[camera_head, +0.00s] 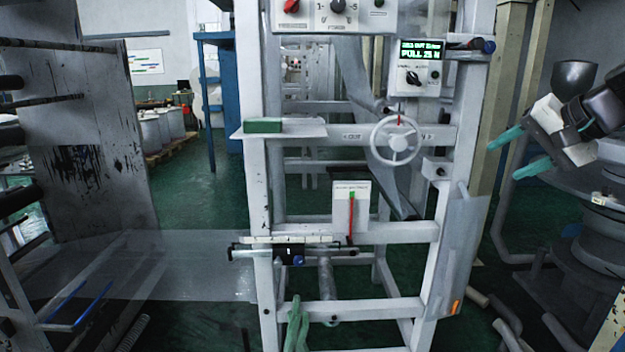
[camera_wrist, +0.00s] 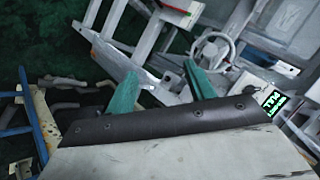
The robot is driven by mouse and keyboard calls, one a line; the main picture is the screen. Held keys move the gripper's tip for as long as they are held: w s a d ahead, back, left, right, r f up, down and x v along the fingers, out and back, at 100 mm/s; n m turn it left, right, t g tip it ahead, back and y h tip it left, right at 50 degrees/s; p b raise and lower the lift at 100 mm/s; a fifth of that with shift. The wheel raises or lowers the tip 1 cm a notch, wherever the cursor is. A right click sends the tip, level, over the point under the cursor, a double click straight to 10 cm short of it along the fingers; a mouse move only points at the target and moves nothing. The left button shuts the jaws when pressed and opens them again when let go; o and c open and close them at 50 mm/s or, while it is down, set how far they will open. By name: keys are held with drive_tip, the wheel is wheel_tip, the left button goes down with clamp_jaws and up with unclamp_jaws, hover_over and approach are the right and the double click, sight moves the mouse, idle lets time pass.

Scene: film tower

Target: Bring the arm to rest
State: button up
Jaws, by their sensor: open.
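My gripper (camera_head: 516,152) is at the right of the head view, its two teal fingers pointing left and spread apart. Nothing shows between them. It hangs in the air to the right of the white machine frame (camera_head: 450,210), apart from it. In the wrist view my gripper (camera_wrist: 163,88) shows both teal fingers apart, with parts of the tilted white frame beyond them.
The white frame carries a handwheel (camera_head: 398,141), a lit display box (camera_head: 415,68), a green block (camera_head: 263,125) on a shelf and a red-marked gauge (camera_head: 351,210). A beige post (camera_head: 507,90) stands close behind my gripper. Green floor lies open at left centre.

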drive_tip(key=s+a+f+n+g+h, duration=0.1)
drive_tip(key=s+a+f+n+g, duration=0.1)
drive_tip(key=s+f, duration=0.3)
drive_tip(key=s+a+f+n+g+h, duration=0.1)
drive_tip(key=s+f, duration=0.5)
drive_tip(key=s, duration=0.6)
drive_tip(key=s+a+f+n+g+h, duration=0.2)
drive_tip(key=s+a+f+n+g, duration=0.2)
drive_tip(key=s, duration=0.5)
drive_tip(key=shift+s+a+f, duration=0.3)
drive_tip(key=shift+a+f, duration=0.35)
drive_tip(key=shift+a, duration=0.5)
